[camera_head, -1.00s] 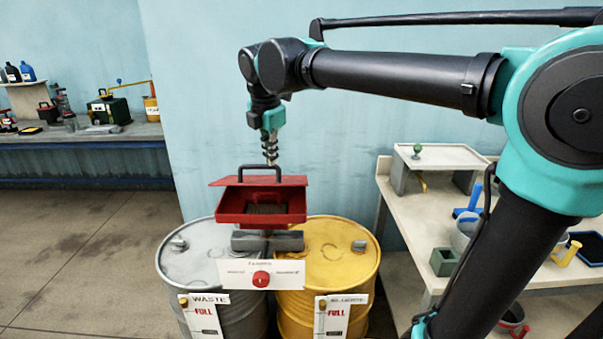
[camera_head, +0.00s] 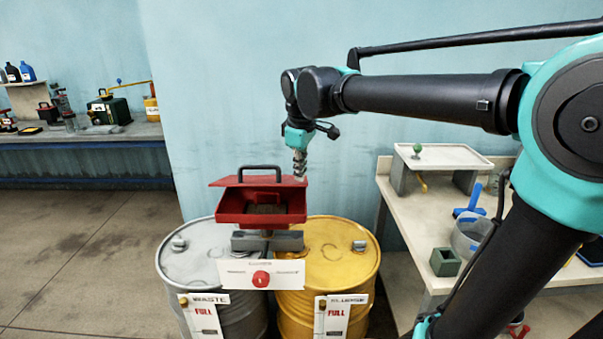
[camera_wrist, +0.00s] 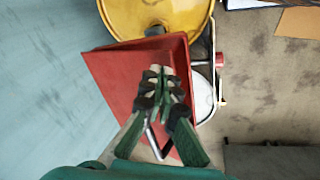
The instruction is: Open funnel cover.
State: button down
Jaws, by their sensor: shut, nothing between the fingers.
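The red funnel (camera_head: 232,208) stands above the two drums, its inside and dark grate showing from the front. Its red cover (camera_head: 225,182) is raised above the rear of the funnel, seen nearly edge-on, with a black handle (camera_head: 243,173) on top. My gripper (camera_head: 300,176) is shut and empty at the cover's right end, right of the handle; I cannot tell whether it touches. In the wrist view, my gripper (camera_wrist: 160,75) is in front of the red cover (camera_wrist: 112,80), and the pale handle bar (camera_wrist: 153,143) shows between the fingers, nearer their base.
A grey waste drum (camera_head: 190,262) and a yellow drum (camera_head: 345,262) stand under the funnel. A panel with a red knob (camera_head: 261,279) is in front. A bench (camera_head: 405,210) with tools is on the right. Open floor (camera_head: 80,240) lies on the left.

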jog(key=shift+d+f+m, duration=0.1)
jog(key=shift+m, duration=0.2)
jog(key=a+r+n, duration=0.1)
jog(key=n, duration=0.2)
jog(key=a+r+n, duration=0.1)
jog(key=a+n, duration=0.1)
jog(key=n, duration=0.1)
jog(key=a+r+n, duration=0.2)
jog(key=n, duration=0.1)
jog(key=shift+s+r, duration=0.1)
jog(key=s+a+r+n, duration=0.1)
jog(key=a+r+n, duration=0.45)
jog(key=n, duration=0.95)
send_over(258, 182)
jog(key=s, duration=0.2)
jog(key=f, duration=0.9)
jog(key=shift+s+d, duration=0.2)
